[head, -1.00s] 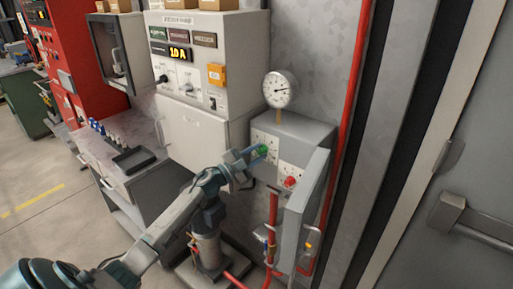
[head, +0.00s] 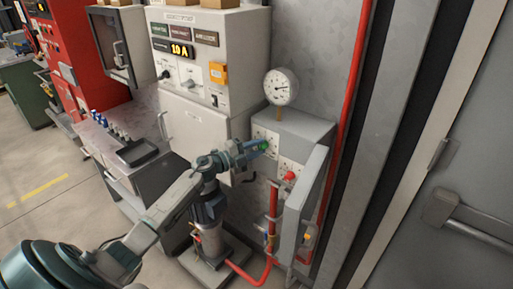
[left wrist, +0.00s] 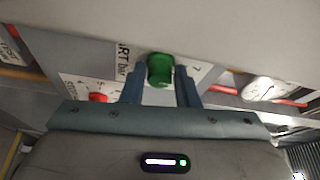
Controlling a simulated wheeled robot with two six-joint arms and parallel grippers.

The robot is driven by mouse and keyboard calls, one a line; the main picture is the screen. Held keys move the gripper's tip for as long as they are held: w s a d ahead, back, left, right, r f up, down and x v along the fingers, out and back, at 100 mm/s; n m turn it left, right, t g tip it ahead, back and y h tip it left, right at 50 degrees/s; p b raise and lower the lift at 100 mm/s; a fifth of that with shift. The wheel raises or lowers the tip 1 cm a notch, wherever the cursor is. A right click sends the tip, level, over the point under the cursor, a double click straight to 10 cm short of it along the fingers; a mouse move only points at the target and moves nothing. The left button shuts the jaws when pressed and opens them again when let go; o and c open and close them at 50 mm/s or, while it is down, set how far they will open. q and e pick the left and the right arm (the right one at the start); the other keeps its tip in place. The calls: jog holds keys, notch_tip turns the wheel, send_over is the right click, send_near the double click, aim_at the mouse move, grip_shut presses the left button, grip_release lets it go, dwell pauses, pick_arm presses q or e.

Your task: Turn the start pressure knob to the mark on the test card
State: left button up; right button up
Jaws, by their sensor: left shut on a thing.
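The green start pressure knob (head: 265,147) is on the front of the grey control box (head: 297,127). In the left wrist view the green knob (left wrist: 160,70) sits between my left fingers, beside a dial plate (left wrist: 125,62) with the letters "RT bar". My left gripper (head: 261,147) is shut on the green knob. A red knob (head: 290,176) sits on a second dial plate, lower right; it also shows in the left wrist view (left wrist: 98,97). I cannot make out a test card or a mark. My right gripper is not in view.
A round gauge (head: 281,87) stands on top of the control box. Red pipes (head: 272,215) run below. A grey cabinet (head: 197,130) and a workbench (head: 110,150) stand to the left.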

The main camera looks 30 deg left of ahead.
pick_arm(q)
jog(key=o, duration=1)
jog(key=shift+c, duration=0.2)
jog(key=shift+s+a+f+b, duration=0.2)
jog(key=shift+s+b, duration=0.15)
jog(key=shift+s, duration=0.05)
jog(key=b+v, duration=0.5)
jog(key=v, duration=0.4)
jog(key=shift+s+a, duration=0.15)
jog(key=shift+s, duration=0.25)
jog(key=shift+r, duration=0.15)
